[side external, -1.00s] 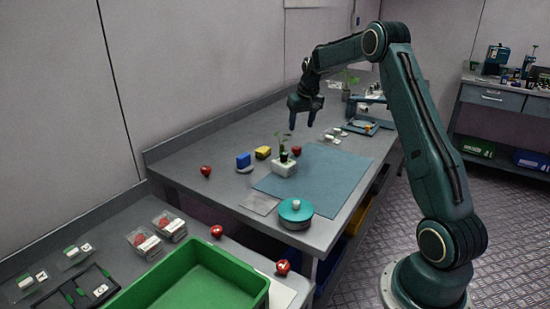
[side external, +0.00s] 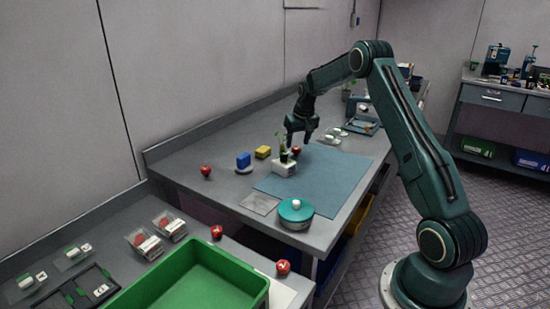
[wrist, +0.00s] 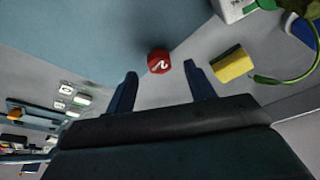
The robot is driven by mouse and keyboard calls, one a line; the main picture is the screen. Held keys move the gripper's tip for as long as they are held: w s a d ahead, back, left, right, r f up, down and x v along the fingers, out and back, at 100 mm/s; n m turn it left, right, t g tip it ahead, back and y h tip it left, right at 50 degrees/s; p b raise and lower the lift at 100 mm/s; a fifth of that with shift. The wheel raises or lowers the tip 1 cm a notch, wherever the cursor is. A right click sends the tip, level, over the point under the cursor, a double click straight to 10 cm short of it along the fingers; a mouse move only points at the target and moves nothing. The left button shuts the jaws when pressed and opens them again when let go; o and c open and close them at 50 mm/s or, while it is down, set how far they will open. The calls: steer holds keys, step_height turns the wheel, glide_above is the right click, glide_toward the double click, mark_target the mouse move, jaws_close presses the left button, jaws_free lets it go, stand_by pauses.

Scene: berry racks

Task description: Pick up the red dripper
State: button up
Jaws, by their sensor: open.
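Similar red pieces lie at the bench's left (side external: 206,171) and near the green bin (side external: 216,231), (side external: 282,267).
A blue mat (side external: 330,178) lies mostly clear. A teal round pot (side external: 296,212) stands at the front edge.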

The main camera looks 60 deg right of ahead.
mark_target(296, 148)
steer(key=shift+x, duration=1.5)
steer(key=shift+c, duration=0.4)
steer(key=shift+s, duration=0.1)
steer(key=c, duration=1)
